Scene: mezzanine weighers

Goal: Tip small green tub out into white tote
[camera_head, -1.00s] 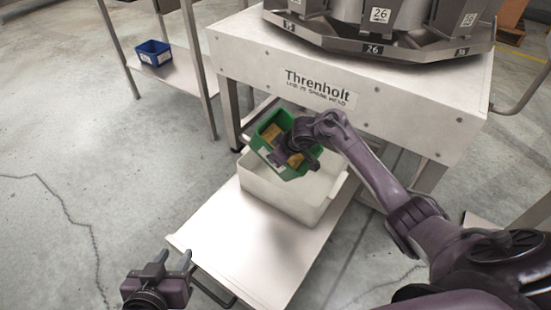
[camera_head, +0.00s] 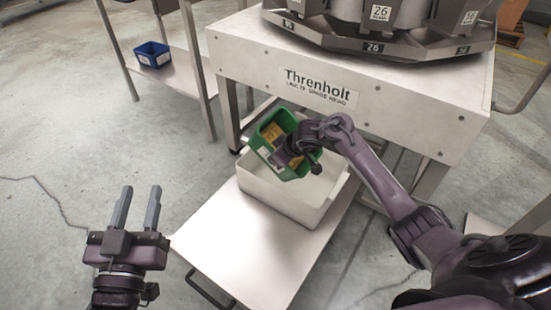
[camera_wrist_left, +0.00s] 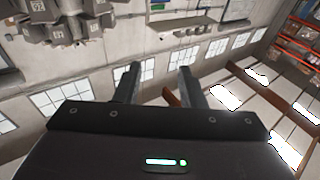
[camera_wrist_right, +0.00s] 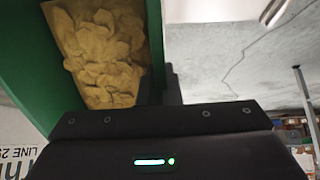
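The small green tub (camera_head: 268,132) hangs tilted above the white tote (camera_head: 290,205), with yellow-tan contents inside it. In the right wrist view the tub (camera_wrist_right: 25,60) fills the upper left, and the chip-like pieces still lie in it. My right gripper (camera_head: 290,155) is shut on the tub's wall; its fingertips are partly hidden. The tote stands on a pale low shelf, and the part of its inside that shows looks empty. My left gripper (camera_head: 138,205) is open and empty, left of the shelf, fingers pointing up in the head view.
The pale shelf (camera_head: 225,235) has bare room in front of the tote. The Threnholt weigher frame (camera_head: 420,95) stands close behind the tub. A blue tub (camera_head: 152,55) sits on a side rack (camera_head: 175,80) at the upper left.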

